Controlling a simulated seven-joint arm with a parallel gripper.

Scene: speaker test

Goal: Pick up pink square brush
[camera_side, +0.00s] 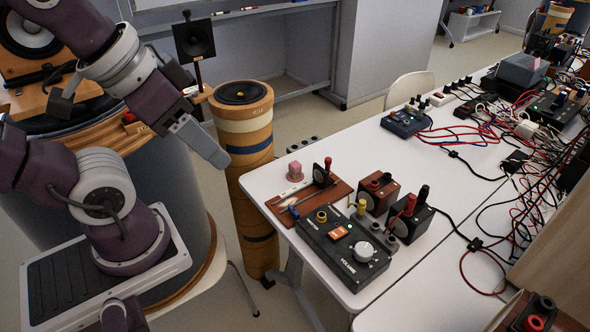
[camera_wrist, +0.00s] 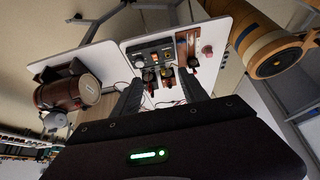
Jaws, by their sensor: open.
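My gripper (camera_side: 207,138) is raised left of the table, apart from the brush. In the wrist view my gripper (camera_wrist: 160,80) has its two dark fingers spread with nothing held between them.
A black volume box (camera_side: 345,250), a brown board (camera_side: 310,200) and small terminal boxes (camera_side: 378,192) stand close to the brush. A tall yellow-brown cylinder (camera_side: 243,150) rises between my arm and the table. Cables clutter the right side; the table's middle is partly clear.

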